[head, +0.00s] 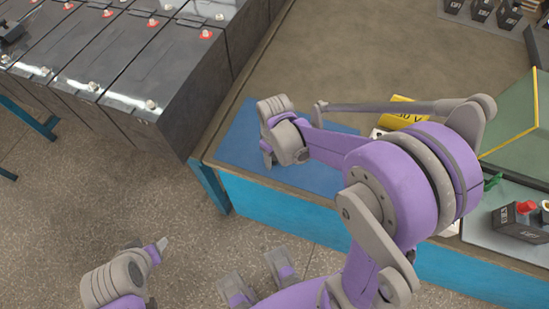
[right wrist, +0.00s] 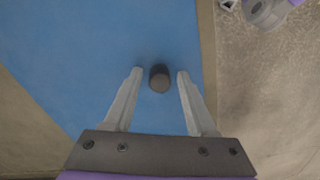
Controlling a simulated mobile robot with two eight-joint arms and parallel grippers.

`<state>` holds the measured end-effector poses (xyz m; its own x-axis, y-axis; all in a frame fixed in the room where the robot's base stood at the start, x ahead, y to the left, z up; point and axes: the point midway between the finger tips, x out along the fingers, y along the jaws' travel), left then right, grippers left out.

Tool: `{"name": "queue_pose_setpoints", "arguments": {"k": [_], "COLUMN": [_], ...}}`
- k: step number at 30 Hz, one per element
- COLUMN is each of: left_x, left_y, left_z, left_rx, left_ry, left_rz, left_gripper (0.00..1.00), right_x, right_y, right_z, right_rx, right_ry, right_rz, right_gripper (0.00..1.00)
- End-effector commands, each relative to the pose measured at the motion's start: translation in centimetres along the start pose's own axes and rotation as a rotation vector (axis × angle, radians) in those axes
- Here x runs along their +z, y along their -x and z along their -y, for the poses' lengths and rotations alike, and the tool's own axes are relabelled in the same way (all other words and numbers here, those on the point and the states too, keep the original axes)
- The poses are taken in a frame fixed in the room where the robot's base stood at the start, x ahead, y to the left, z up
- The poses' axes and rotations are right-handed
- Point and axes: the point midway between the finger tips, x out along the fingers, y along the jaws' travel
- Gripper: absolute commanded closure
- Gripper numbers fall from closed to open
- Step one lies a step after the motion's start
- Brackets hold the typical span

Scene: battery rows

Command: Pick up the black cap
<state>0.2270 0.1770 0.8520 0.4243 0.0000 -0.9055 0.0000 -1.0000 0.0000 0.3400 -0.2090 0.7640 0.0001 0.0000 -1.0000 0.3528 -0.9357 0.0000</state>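The black cap (right wrist: 160,78) is a small dark cylinder on the blue mat (right wrist: 110,45), seen in the right wrist view. My right gripper (right wrist: 160,74) is open, with one fingertip on each side of the cap and a gap on both sides. In the head view my right gripper (head: 268,156) is over the blue mat (head: 235,150) near the table's front left corner, and the cap is hidden there. My left gripper (head: 161,245) is low at the lower left, away from the table, and its opening cannot be made out.
Large dark batteries (head: 150,65) with red and pale terminals stand in rows at the left. A yellow block (head: 402,113) lies behind my right arm. A small black device with a red knob (head: 520,218) sits at the right. The table's (head: 320,60) far middle is clear.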

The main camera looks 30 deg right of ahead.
Motion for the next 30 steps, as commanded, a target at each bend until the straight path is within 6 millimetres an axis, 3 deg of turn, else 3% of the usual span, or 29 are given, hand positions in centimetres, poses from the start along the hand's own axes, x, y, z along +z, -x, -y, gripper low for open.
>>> {"name": "queue_pose_setpoints", "arguments": {"k": [1, 9, 20, 23, 30], "left_x": [0.0, 0.0, 0.0, -0.2, -0.7], "left_y": [0.0, 0.0, 0.1, 0.3, 1.1], "left_z": [0.0, 0.0, 0.0, 0.0, 0.0], "left_rx": [0.0, 0.0, 0.0, 0.0, 0.0], "left_ry": [0.0, 0.0, 0.0, 0.0, 0.0], "left_rz": [0.0, 0.0, 0.0, -0.001, -0.004], "left_gripper": [0.46, 0.46, 0.46, 0.46, 0.46], "right_x": [0.0, 0.0, 0.0, 0.0, 0.0], "right_y": [0.0, 0.0, 0.4, 1.7, 6.6], "right_z": [0.0, 0.0, 0.0, 0.0, 0.0], "right_rx": [0.0, 0.0, 0.0, 0.0, 0.0], "right_ry": [0.0, 0.0, 0.0, 0.0, 0.0], "right_rz": [0.0, 0.0, 0.0, 0.0, 0.0], "right_gripper": [0.55, 1.0, 1.0, 1.0, 1.0]}}
